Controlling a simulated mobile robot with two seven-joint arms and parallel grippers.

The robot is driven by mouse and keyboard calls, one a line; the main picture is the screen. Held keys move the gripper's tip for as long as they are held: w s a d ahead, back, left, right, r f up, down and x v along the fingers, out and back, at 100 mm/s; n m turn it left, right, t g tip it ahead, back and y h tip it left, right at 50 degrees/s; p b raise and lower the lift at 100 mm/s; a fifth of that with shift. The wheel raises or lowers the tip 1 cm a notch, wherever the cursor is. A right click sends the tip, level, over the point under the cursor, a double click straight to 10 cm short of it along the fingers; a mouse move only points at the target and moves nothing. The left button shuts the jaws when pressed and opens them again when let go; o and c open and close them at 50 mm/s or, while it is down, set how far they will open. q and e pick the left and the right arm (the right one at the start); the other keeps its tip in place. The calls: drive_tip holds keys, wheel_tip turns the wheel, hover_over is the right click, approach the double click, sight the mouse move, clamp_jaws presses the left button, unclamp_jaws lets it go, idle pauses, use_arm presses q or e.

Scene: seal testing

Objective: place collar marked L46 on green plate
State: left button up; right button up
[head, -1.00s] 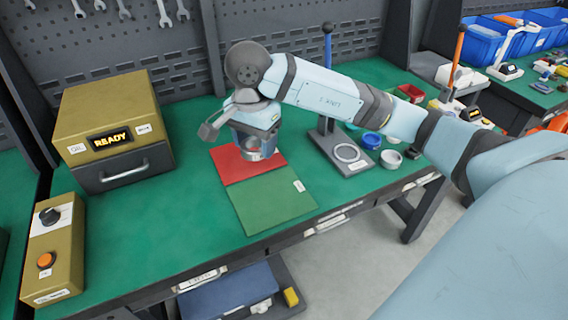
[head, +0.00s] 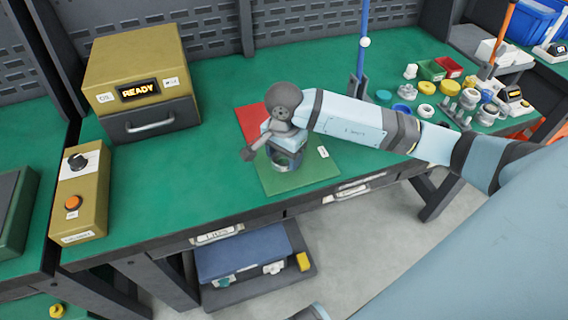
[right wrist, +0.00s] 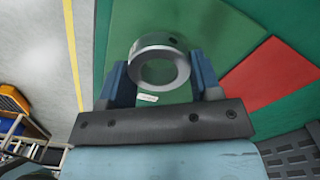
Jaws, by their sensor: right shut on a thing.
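The green plate (head: 315,175) lies on the bench next to a red plate (head: 252,122). My right gripper (head: 286,160) is over the green plate, near its border with the red one. It is shut on a silver metal collar (right wrist: 157,43), which sits between the two blue fingers in the right wrist view. The green plate also fills the area behind the collar there (right wrist: 215,40). No marking is readable on the collar. Whether the collar touches the plate cannot be told. My left gripper is not in view.
A gold box with a READY display (head: 138,91) and a gold control box (head: 80,195) stand on the left. Several small parts and bins (head: 432,70) are at the back right. The bench left of the plates is clear.

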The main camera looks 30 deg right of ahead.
sight(284, 163)
drive_tip(key=shift+f, duration=1.7)
drive_tip(key=shift+f+b, duration=0.2)
drive_tip(key=shift+b, duration=0.1)
drive_tip(key=o, duration=1.2)
drive_tip(key=shift+r, duration=0.1)
drive_tip(key=shift+r+p, duration=0.25)
drive_tip(key=shift+p, duration=0.1)
wheel_tip(284, 163, up, 12)
drive_tip(key=shift+f, duration=0.15)
